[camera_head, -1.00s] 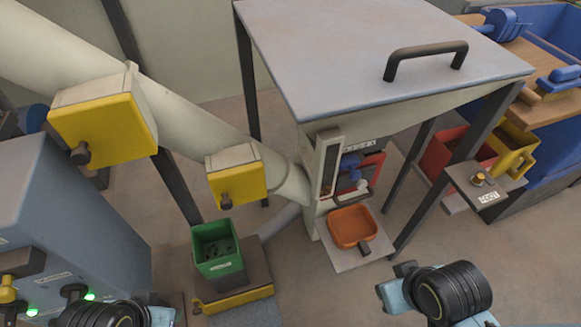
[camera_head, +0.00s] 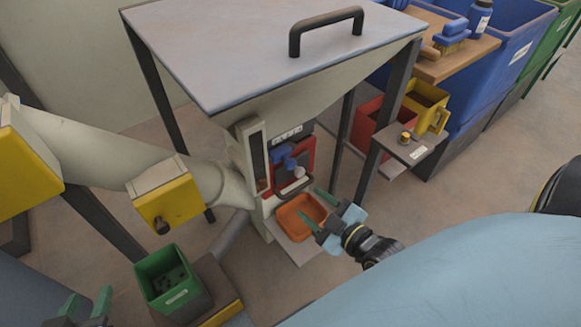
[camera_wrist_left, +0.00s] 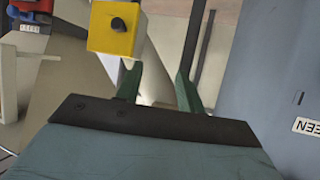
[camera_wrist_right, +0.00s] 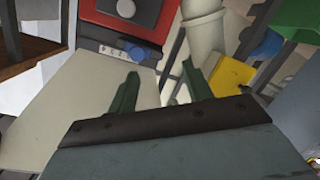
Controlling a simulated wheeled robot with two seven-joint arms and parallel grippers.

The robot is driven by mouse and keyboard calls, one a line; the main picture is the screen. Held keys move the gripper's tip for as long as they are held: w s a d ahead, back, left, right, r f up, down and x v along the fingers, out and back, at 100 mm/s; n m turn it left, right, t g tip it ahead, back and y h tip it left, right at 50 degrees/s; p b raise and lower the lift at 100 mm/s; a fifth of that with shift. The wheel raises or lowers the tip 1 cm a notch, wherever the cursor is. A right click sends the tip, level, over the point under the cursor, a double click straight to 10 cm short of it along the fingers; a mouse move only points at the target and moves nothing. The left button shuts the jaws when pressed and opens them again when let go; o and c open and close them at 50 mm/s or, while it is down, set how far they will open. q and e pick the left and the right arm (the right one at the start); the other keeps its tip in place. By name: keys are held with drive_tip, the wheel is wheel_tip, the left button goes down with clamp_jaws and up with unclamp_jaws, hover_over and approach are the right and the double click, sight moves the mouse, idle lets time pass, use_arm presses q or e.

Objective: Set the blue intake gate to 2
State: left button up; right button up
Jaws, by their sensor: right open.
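The blue intake gate (camera_head: 284,156) is a small blue lever on the red panel (camera_head: 302,158) at the front of the hopper. A plate with small marks (camera_head: 288,135) sits just above it; the setting is too small to read. In the right wrist view, a blue part (camera_wrist_right: 137,52) shows beside a numbered plate (camera_wrist_right: 112,48). My right gripper (camera_head: 315,211) is open and empty, beside the orange tray (camera_head: 289,218), below and right of the lever, apart from it. My left gripper (camera_head: 88,299) is open and empty at the lower left, far from the panel.
A grey hopper lid with a dark handle (camera_head: 326,28) overhangs the panel, with dark legs around it. A yellow box (camera_head: 168,203) sits on the slanted pipe, and a green bin (camera_head: 170,277) stands below. A side shelf with a knob (camera_head: 405,138) is on the right.

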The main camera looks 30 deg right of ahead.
drive_tip(key=d+t, duration=0.2)
drive_tip(key=d, duration=0.1)
drive_tip(key=h+b, duration=0.1)
drive_tip(key=b, duration=0.2)
approach(292, 166)
drive_tip(key=w, duration=0.3)
drive_tip(key=w+b, duration=0.1)
drive_tip(key=w, duration=0.5)
drive_tip(key=shift+w+a+b, duration=0.15)
drive_tip(key=shift+a+b, duration=0.1)
drive_tip(key=shift+b, duration=0.1)
use_arm(q)
wheel_tip(292, 166, up, 16)
drive_tip(key=d+t+h, duration=0.2)
drive_tip(key=t+h, duration=0.2)
drive_tip(key=t, duration=0.8)
drive_tip(key=shift+s+d, duration=0.25)
drive_tip(key=shift+d, duration=0.1)
use_arm(e)
drive_tip(key=shift+w+a, duration=0.1)
drive_tip(key=shift+w, duration=0.5)
drive_tip(key=shift+c, duration=0.2)
clamp_jaws()
